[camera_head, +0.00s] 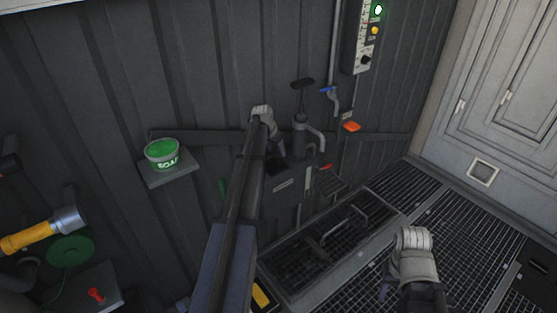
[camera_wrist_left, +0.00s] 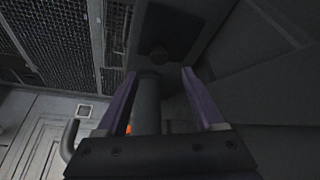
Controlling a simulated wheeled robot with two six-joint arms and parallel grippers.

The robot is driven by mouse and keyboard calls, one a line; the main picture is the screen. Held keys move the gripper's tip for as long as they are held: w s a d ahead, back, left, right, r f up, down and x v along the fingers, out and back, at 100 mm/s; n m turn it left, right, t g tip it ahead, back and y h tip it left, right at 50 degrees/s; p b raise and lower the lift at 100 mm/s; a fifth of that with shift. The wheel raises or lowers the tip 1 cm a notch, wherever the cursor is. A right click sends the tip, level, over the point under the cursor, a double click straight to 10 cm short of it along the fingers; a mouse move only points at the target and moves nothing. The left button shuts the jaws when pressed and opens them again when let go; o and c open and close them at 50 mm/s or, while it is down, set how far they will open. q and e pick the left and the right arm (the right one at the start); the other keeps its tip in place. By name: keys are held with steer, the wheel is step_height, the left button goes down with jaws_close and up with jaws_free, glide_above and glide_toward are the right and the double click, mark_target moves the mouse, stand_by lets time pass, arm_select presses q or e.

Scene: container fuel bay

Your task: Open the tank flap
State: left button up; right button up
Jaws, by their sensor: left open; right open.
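A dark square plate (camera_wrist_left: 176,32) with a round knob (camera_wrist_left: 158,53) lies flat on the grey tank top in the left wrist view; it looks like the tank flap, shut. In the head view my left arm hides most of that spot on the tank (camera_head: 292,190). My left gripper (camera_head: 277,165) is open and points down at the tank beside the pump (camera_head: 300,138). In the left wrist view its two purple fingers (camera_wrist_left: 160,88) are apart, with the knob ahead of them and the grey pump body showing between them. My right gripper (camera_head: 386,290) is open and empty at lower right, above the grating.
The pump has a curved spout and a black handle. A green tub (camera_head: 162,155) stands on a wall shelf (camera_head: 170,173). A blue-handled tap (camera_head: 331,97), an orange piece (camera_head: 352,127) and a control panel (camera_head: 362,38) are on the wall. Floor grating (camera_head: 455,235) lies at right.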

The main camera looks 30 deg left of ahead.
mark_target(280, 159)
arm_select(q)
steer(key=b+x, duration=0.5)
steer(key=x, duration=0.1)
steer(key=shift+f, duration=0.2)
jaws_close()
stand_by(0.4)
stand_by(0.9)
